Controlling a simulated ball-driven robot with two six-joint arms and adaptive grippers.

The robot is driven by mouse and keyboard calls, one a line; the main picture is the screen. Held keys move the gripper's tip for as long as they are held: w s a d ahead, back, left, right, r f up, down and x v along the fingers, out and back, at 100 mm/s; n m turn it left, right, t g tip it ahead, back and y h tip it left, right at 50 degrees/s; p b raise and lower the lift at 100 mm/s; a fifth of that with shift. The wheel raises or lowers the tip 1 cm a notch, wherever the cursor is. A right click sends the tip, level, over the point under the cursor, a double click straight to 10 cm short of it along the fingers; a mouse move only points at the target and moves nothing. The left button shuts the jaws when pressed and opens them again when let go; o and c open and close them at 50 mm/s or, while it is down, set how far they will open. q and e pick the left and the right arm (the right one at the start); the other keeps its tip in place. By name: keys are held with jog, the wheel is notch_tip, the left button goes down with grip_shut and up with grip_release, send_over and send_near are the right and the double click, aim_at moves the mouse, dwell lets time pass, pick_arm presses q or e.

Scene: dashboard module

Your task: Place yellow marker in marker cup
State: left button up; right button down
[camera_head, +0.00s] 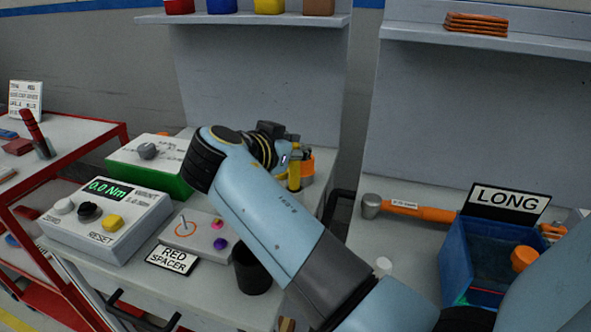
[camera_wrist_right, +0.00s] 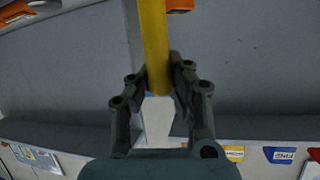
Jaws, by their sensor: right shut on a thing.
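The yellow marker (camera_head: 295,170) is upright in the head view, beyond my blue right arm. My right gripper (camera_head: 283,158) is mostly hidden behind its own wrist. The right wrist view shows the marker (camera_wrist_right: 154,45) between the two fingers of the right gripper (camera_wrist_right: 160,80), which is shut on it. An orange holder (camera_head: 308,168) with dark items stands just behind the marker; I cannot tell whether they touch. A black, open-topped cup (camera_head: 252,271) stands on the near part of the bench, left of my forearm. My left gripper is out of view.
A grey device with a green display (camera_head: 107,215), a green-based box (camera_head: 150,165) and a panel with a RED SPACER sign (camera_head: 171,259) stand left of the cup. Right are an orange-handled hammer (camera_head: 415,210) and a blue bin (camera_head: 470,260) with a LONG sign.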

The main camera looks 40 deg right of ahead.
aim_at(294, 174)
jog(key=shift+f+b, duration=0.55)
jog(key=shift+f, duration=0.75)
jog(key=shift+f, duration=0.15)
jog(key=c, duration=1.3)
grip_release()
